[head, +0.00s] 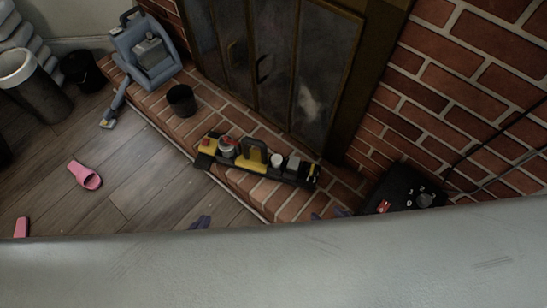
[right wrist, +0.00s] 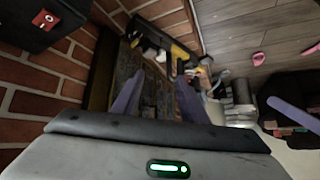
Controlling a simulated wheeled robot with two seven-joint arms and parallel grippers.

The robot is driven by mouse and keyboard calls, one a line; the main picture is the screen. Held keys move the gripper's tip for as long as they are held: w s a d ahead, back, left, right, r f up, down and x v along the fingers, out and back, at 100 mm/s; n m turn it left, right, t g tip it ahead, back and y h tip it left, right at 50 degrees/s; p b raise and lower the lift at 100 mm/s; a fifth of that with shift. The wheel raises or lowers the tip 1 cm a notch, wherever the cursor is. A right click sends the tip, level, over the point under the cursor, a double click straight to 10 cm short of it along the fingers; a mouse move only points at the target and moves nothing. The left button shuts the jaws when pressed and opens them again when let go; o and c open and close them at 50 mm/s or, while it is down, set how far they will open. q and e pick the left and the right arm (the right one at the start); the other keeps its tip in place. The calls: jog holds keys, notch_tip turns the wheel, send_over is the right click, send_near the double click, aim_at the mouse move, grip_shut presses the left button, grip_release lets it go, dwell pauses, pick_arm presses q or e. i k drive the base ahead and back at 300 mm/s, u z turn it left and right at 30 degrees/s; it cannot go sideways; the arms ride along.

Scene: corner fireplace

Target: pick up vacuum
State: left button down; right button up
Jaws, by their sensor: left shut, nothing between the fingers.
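A long black and yellow device (head: 257,158) with red and grey parts lies on the brick hearth and may be the vacuum. It also shows beyond my right fingers in the right wrist view (right wrist: 178,52). A blue-grey machine (head: 146,52) with a handle stands farther back left and also resembles a vacuum. My left gripper (head: 200,222) shows only its purple fingertips, close together, below the hearth edge. My right gripper (head: 331,214) has its purple fingers apart, also seen in the right wrist view (right wrist: 158,100). It is empty, right of the device's near end and not touching it.
A fireplace with glass doors (head: 275,65) stands behind the hearth, beside a brick wall (head: 460,75). A black box (head: 400,190) is at the right. A black cup (head: 181,100) stands on the hearth. A pink slipper (head: 84,175) lies on the open wooden floor at left.

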aim_at(246, 160)
jog(key=u, duration=2.4)
jog(key=i, duration=1.6)
jog(key=z, duration=2.85)
